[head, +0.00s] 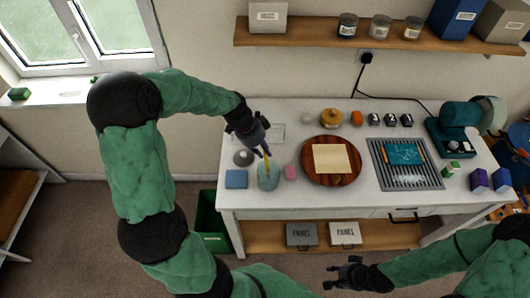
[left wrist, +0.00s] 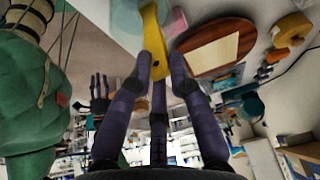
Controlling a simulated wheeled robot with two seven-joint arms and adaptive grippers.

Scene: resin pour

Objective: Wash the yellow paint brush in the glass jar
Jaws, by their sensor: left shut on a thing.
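My left gripper (head: 262,152) is shut on the yellow paint brush (head: 267,164) above the glass jar (head: 268,181). The brush points down, and its lower end appears to be inside the jar's mouth. The bristles cannot be made out. In the left wrist view the yellow handle (left wrist: 152,38) lies between the fingers, with the pale jar (left wrist: 125,14) behind it. The jar stands near the front left of the white table. My right gripper (head: 338,276) is empty, low in front of the table, with its fingers apart.
A blue block (head: 236,179) stands left of the jar and a pink block (head: 290,173) close on its right. A round wooden board (head: 313,174) with a paper sheet and a ribbed tray (head: 388,176) lie farther right. A green bin (head: 207,222) stands below left.

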